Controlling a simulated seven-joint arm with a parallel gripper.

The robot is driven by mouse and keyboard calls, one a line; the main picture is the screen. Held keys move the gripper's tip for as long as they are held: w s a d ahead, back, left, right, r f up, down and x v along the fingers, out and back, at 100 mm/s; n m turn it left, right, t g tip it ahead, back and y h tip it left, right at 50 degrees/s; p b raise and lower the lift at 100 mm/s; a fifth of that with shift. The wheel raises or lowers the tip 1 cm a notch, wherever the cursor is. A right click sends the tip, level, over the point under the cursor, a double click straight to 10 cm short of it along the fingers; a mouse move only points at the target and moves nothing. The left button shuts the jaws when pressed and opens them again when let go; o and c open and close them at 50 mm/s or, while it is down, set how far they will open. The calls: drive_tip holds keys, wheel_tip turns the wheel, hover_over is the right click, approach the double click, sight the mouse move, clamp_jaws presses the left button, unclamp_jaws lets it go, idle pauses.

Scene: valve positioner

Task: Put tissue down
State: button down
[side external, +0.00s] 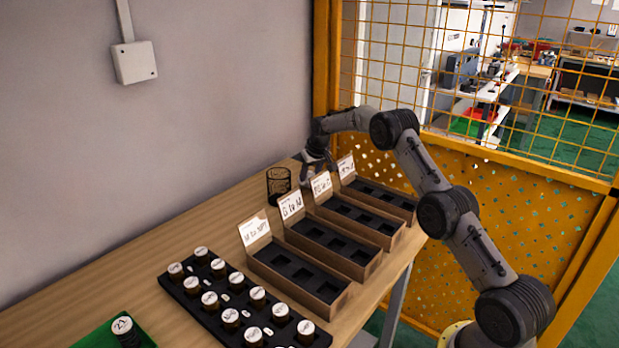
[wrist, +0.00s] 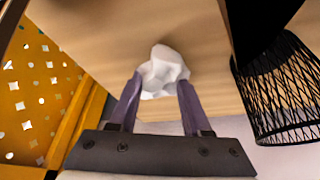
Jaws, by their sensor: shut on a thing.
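A crumpled white tissue (wrist: 164,66) sits between the two fingertips of my gripper (wrist: 161,84) in the wrist view. The fingers are shut on it, and bare wooden table shows behind it. I cannot tell how high above the table it is. In the side view my gripper (side external: 317,163) is at the far end of the table, behind the labelled boxes. The tissue is too small or hidden to make out there.
A black mesh bin (side external: 278,183) stands close to my gripper, and also shows in the wrist view (wrist: 278,90). Wooden boxes with label cards (side external: 299,272) line the table's right side. A black tray of white-capped vials (side external: 238,306) is nearer. A yellow mesh fence (side external: 500,195) stands behind.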

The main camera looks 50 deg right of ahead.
drive_tip(key=shift+c, duration=1.8)
unclamp_jaws()
drive_tip(key=v, duration=1.2)
drive_tip(key=s+a+r+n, duration=0.2)
drive_tip(key=s+a+r, duration=1)
drive_tip(key=a+r, duration=0.15)
drive_tip(key=s+a+n+t+y, duration=0.1)
drive_tip(key=s+a, duration=0.4)
drive_tip(key=s, duration=0.4)
drive_tip(key=s+a, duration=0.5)
drive_tip(key=s, duration=0.4)
drive_tip(key=s+a+f+n, duration=0.1)
drive_tip(key=s+a+f, duration=0.2)
drive_tip(key=s, duration=0.9)
wheel_tip(320, 180, down, 2)
drive_tip(key=shift+s+f+n+y, duration=0.1)
drive_tip(key=shift+s+n+y, duration=0.05)
drive_tip(key=shift+n+y, duration=0.2)
